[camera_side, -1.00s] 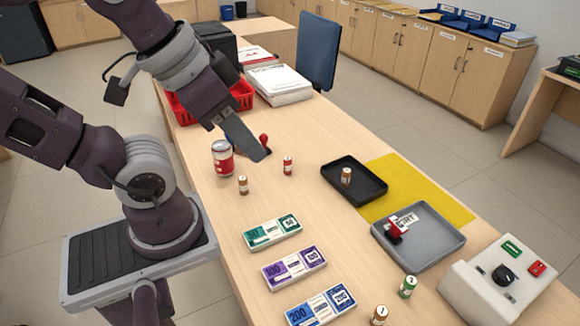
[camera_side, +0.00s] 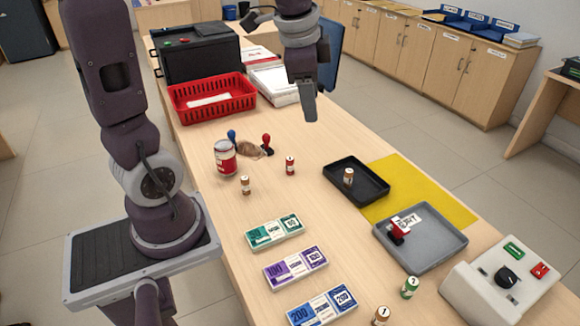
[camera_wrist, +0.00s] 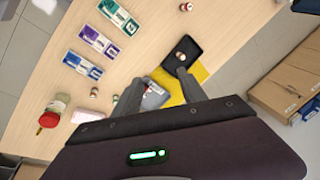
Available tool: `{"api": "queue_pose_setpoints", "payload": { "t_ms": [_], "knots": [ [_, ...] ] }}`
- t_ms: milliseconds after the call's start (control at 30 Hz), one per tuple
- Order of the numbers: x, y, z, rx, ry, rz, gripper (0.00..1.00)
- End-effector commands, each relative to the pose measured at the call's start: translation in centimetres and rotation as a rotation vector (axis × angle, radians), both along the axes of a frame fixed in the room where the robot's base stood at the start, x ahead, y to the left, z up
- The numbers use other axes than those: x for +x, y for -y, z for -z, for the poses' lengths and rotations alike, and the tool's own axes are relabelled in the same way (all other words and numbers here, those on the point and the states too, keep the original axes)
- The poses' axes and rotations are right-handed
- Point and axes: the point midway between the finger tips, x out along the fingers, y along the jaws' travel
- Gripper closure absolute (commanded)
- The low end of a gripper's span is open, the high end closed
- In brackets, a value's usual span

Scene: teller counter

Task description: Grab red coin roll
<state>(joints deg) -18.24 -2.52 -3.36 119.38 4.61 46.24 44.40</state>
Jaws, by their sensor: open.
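The red coin roll (camera_side: 290,166) stands upright on the wooden counter, right of a red-and-white can (camera_side: 225,158) and near a red-handled stamp (camera_side: 267,143). My gripper (camera_side: 309,112) hangs above the counter, farther back than the roll and apart from it. Its fingers point down. In the wrist view my gripper (camera_wrist: 158,91) shows two spread fingers with nothing held between them.
A brown roll (camera_side: 245,185) stands near the can. A black tray (camera_side: 337,170) holds another roll. A grey tray (camera_side: 447,241) lies on the right. Note bundles (camera_side: 274,232) line the near side. A red basket (camera_side: 180,106) stands at the back.

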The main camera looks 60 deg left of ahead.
Motion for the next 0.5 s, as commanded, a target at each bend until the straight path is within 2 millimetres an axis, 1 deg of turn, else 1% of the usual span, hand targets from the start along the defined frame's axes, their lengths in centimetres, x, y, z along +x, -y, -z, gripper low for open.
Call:
{"api": "queue_pose_setpoints", "payload": {
  "t_ms": [33,67,100,167,200,267,300,400,500],
  "knots": [
    [2.6,-3.0,2.4,0.019,-0.069,0.079,0.51],
    [4.0,-4.8,3.9,0.032,-0.103,0.144,0.51],
    [5.6,-7.2,6.3,0.042,-0.146,0.232,0.51],
    [7.4,-11.0,10.4,0.044,-0.205,0.361,0.51],
    [8.1,-13.4,13.3,0.039,-0.237,0.446,0.51],
    [8.6,-16.5,17.6,0.027,-0.27,0.559,0.51],
    [8.5,-18.1,20.2,0.017,-0.286,0.625,0.51],
    [8.0,-20.9,25.3,-0.002,-0.305,0.749,0.51],
    [7.5,-22.1,27.9,-0.013,-0.31,0.814,0.51]
  ]
}}
